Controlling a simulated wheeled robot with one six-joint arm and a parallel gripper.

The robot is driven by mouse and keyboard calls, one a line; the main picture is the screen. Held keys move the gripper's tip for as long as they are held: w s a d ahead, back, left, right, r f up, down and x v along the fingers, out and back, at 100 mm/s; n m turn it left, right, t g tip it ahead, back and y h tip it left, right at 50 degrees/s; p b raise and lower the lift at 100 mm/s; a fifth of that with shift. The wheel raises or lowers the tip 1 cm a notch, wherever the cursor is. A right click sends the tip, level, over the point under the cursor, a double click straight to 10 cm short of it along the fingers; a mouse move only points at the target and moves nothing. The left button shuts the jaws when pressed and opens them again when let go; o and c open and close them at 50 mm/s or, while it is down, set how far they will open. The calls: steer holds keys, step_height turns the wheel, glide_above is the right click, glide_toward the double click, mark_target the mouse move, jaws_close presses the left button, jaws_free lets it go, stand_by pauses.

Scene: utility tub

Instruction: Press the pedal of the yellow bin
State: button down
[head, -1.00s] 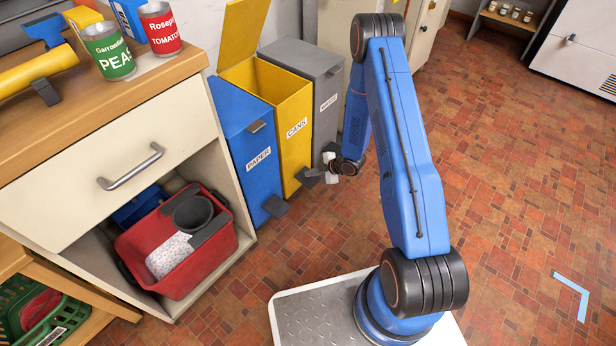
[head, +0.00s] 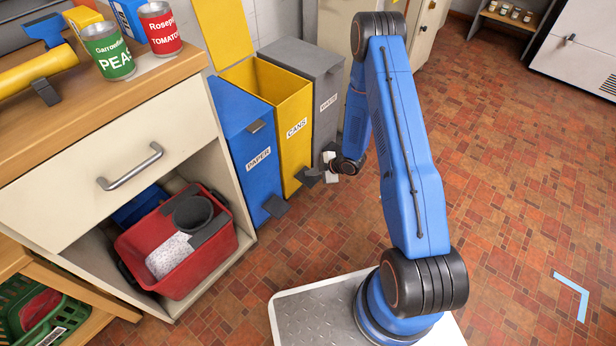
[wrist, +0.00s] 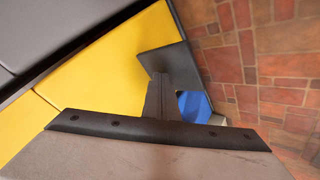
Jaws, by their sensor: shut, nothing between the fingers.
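The yellow bin (head: 293,110), labelled CANS, stands between a blue and a grey bin. Its lid (head: 228,35) is up and its top gapes open. Its dark pedal (head: 306,179) sticks out at the foot of its front; it also shows as a grey plate in the wrist view (wrist: 172,62). My gripper (head: 319,172) is shut and empty, low at this pedal. In the wrist view the closed fingertips (wrist: 158,80) overlap the pedal and seem to touch it. The finger body hides part of the pedal.
The blue PAPER bin (head: 250,150) with its own pedal (head: 275,206) is on the left. The grey WASTE bin (head: 318,85) is on the right. A red tub (head: 200,262) sits in the open cabinet.

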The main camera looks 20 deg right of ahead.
mark_target(311, 178)
steer(key=shift+r, duration=0.9)
steer(key=shift+r, duration=0.1)
steer(key=shift+r, duration=2.45)
